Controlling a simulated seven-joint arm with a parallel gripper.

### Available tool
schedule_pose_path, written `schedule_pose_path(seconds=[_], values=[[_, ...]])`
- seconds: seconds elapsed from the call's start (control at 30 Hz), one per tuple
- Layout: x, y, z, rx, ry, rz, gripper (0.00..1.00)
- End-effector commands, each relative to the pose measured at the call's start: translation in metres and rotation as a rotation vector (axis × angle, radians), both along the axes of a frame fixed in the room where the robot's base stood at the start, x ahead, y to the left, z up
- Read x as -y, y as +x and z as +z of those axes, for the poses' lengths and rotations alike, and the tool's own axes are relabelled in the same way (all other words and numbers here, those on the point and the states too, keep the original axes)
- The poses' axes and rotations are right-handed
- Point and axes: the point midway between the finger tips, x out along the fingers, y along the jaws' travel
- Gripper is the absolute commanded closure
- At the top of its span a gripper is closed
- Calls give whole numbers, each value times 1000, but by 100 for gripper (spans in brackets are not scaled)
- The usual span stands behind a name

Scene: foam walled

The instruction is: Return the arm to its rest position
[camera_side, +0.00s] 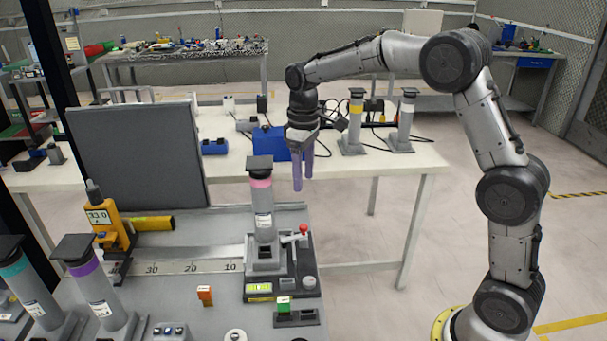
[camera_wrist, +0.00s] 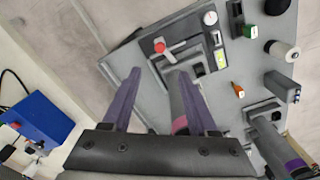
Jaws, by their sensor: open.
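My gripper (camera_side: 303,170) hangs from the arm with its purple fingers pointing down. It is open and empty, as the wrist view also shows its two fingers (camera_wrist: 163,100) spread apart. In the side view it is above and to the right of the pink-banded grey cylinder (camera_side: 263,210), apart from it. That cylinder stands upright in a dark base unit (camera_side: 262,289) with a red-handled lever (camera_side: 303,230). In the wrist view the pink-banded cylinder (camera_wrist: 179,100) shows between the fingers, beyond them.
A grey panel (camera_side: 137,155) stands on the left. Teal-banded (camera_side: 20,268) and purple-banded (camera_side: 88,270) cylinders stand at the front left. Behind are a blue box (camera_side: 272,142) and two more cylinders on a white table (camera_side: 425,158). Open floor lies to the right of the bench.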

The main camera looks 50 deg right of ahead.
Motion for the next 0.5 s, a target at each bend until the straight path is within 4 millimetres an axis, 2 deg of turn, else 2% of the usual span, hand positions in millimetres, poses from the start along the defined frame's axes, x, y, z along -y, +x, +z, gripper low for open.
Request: schedule_pose_path(seconds=[0.07,0.13,0.27,0.4,0.5], values=[[-1,0,3,6,0,3,41],[-3,0,15,34,-3,6,41],[-9,-16,57,115,-9,18,41],[-19,-61,99,206,-14,25,41],[-25,-98,118,266,-15,16,41]])
